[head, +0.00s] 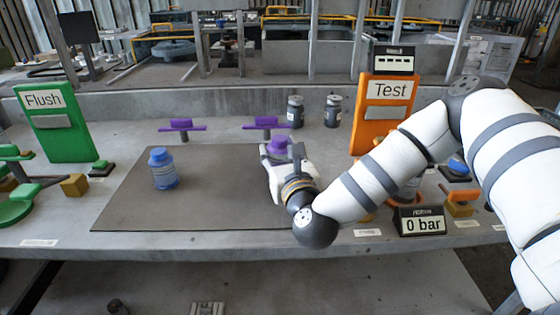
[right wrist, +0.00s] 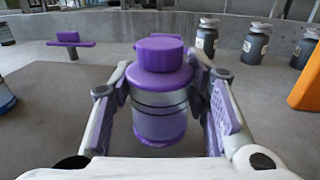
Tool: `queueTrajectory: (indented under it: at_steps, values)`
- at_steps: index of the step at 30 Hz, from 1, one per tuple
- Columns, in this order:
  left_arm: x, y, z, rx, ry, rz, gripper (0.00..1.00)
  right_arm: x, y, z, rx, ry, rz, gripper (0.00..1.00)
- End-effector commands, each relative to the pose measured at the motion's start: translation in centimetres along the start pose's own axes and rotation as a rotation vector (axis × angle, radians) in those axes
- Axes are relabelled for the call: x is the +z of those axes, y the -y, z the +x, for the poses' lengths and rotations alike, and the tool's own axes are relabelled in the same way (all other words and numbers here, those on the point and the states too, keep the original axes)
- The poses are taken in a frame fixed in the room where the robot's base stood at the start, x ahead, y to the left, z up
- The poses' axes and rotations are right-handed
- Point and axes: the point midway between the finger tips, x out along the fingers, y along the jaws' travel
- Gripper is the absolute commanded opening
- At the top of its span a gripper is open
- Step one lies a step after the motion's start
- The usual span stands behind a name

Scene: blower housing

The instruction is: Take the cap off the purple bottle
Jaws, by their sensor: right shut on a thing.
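The purple bottle (right wrist: 160,115) stands upright between the fingers of my right gripper (right wrist: 160,88), with a grey band round its body. Its purple cap (right wrist: 159,48) sits on top, above the fingers. In the head view the bottle's purple top (head: 278,145) shows just beyond my right gripper (head: 280,160), at the right back of the dark mat; its lower body is hidden by the gripper. My right gripper is shut on the bottle's body. I cannot tell whether the bottle touches the mat. My left gripper is not in view.
A blue bottle (head: 163,172) stands on the mat (head: 215,205) to the left. A green Flush panel (head: 55,122) is left, an orange Test panel (head: 382,112) right. The mat's front is clear.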

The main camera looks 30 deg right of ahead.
Motion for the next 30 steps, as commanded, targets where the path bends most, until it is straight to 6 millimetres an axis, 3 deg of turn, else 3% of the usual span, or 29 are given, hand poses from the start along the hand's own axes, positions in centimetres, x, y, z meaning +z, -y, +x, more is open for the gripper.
queueTrajectory:
  at_steps: [1,7,11,18,19,24,30]
  values:
    - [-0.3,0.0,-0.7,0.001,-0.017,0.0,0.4,2.4,0.1,0.0,-0.002,0.015,0.008,0.1]
    - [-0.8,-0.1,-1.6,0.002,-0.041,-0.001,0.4,6.9,0.0,0.0,-0.001,0.013,0.005,0.1]
    - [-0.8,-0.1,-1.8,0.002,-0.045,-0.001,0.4,7.9,0.0,0.0,0.0,0.009,0.003,0.1]
    - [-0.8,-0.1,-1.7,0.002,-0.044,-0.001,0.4,7.8,0.0,0.0,0.0,0.005,0.001,0.1]
    - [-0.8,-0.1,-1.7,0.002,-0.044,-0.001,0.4,7.8,0.0,0.0,0.0,0.005,0.001,0.36]
    - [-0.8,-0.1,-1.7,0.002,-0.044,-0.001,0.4,7.8,0.0,0.0,0.0,0.005,0.001,0.0]
    - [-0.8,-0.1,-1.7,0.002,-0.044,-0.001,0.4,7.8,0.0,0.0,0.0,0.006,0.001,0.0]
